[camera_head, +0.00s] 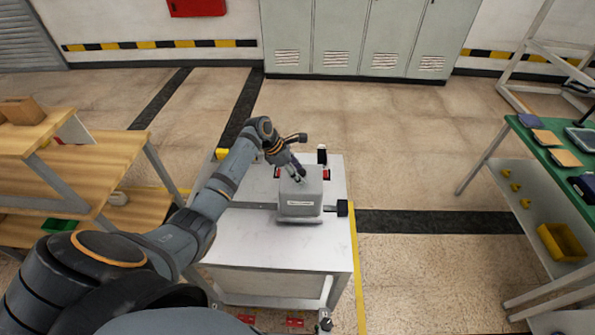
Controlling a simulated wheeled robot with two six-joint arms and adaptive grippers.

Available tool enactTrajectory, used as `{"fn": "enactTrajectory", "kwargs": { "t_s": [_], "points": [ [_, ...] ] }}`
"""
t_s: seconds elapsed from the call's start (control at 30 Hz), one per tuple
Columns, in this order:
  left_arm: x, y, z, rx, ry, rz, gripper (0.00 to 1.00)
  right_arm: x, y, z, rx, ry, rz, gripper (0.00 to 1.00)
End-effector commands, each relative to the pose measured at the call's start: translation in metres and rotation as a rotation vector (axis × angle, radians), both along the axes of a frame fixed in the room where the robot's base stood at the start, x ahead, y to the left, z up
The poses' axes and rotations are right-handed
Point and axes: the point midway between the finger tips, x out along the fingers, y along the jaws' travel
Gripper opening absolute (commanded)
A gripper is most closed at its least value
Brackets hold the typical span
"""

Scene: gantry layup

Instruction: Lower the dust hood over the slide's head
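The dust hood (300,198) is a grey box with a pale label on its front. It sits at the middle of the white-topped bench, over the line of a thin rail (252,205). A black block (342,208) shows at the rail's right end. The slide's head cannot be seen; the hood may be hiding it. My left gripper (298,174) points down at the hood's top, and its fingertips reach it. The fingers look close together, but whether they are closed on a handle is too small to tell. My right gripper is not in view.
The white bench (275,250) has small red and black parts (322,157) behind the hood. Wooden shelves (85,160) stand at left. A green-topped table (550,150) with several items and a yellow bin (561,242) stands at right. Floor between is clear.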

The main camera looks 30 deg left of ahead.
Motion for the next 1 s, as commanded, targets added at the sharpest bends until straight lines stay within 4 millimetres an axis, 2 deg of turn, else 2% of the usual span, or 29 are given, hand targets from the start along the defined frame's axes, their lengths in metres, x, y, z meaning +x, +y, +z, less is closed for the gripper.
{"fn": "enactTrajectory", "kwargs": {
  "t_s": [0.17,0.27,0.6,0.7,0.83,1.0],
  "points": [
    [-0.001,0.001,0.000,0.001,0.002,0.000,0.57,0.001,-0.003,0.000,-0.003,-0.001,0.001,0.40],
    [-0.003,0.005,0.007,0.002,0.001,0.000,0.57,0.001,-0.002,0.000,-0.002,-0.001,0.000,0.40],
    [-0.026,0.037,0.075,0.006,-0.002,0.001,0.57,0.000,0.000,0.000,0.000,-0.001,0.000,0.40],
    [-0.031,0.043,0.090,0.004,0.000,0.000,0.57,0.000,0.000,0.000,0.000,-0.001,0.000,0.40],
    [-0.035,0.047,0.101,0.001,0.001,0.001,0.57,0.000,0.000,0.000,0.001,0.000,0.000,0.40],
    [-0.036,0.048,0.104,0.000,0.000,0.000,0.57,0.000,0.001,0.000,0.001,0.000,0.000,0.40]
  ]
}}
